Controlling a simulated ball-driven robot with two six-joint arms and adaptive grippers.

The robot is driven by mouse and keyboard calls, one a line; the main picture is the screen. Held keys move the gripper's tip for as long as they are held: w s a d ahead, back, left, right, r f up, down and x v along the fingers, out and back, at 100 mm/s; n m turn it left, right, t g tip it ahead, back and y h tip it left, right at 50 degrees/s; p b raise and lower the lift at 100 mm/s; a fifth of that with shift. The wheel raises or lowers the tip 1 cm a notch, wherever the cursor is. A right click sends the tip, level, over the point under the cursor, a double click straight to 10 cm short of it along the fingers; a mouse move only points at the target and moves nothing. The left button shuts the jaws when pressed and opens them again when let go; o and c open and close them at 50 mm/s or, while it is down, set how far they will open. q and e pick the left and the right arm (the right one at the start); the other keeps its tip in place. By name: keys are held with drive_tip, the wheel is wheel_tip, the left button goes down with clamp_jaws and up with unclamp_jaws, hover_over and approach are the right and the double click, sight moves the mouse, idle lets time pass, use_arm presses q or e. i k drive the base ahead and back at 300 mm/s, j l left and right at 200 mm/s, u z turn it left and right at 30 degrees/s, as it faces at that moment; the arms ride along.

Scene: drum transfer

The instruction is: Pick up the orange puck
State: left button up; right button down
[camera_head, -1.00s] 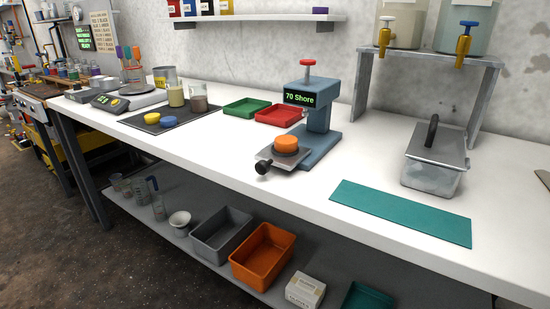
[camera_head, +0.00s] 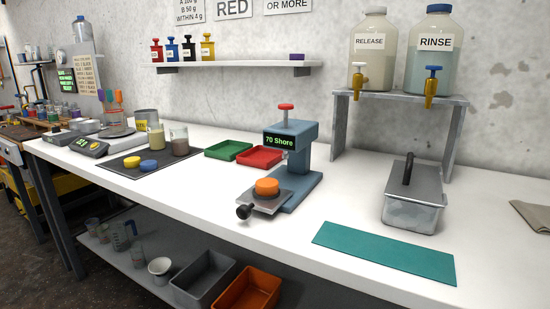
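The orange puck (camera_head: 267,187) sits on the small metal plate (camera_head: 271,202) at the front of a blue-grey hardness tester (camera_head: 302,170). The tester's display reads "70 Shore", and it has a red knob on top and a black knob at the front of the plate. The puck is fully visible from above. Neither of my grippers shows in the head view.
A teal mat (camera_head: 385,252) lies at front right, with a lidded metal box (camera_head: 413,198) behind it. Green (camera_head: 228,150) and red (camera_head: 262,157) trays lie behind the tester. A dark mat (camera_head: 150,161) holds yellow and blue pucks and two beakers. Bins stand below.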

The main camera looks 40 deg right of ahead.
sight(265, 187)
drive_tip(key=l+z, duration=0.2)
drive_tip(key=z, duration=1)
drive_tip(key=u, duration=0.25)
drive_tip(key=l, duration=0.05)
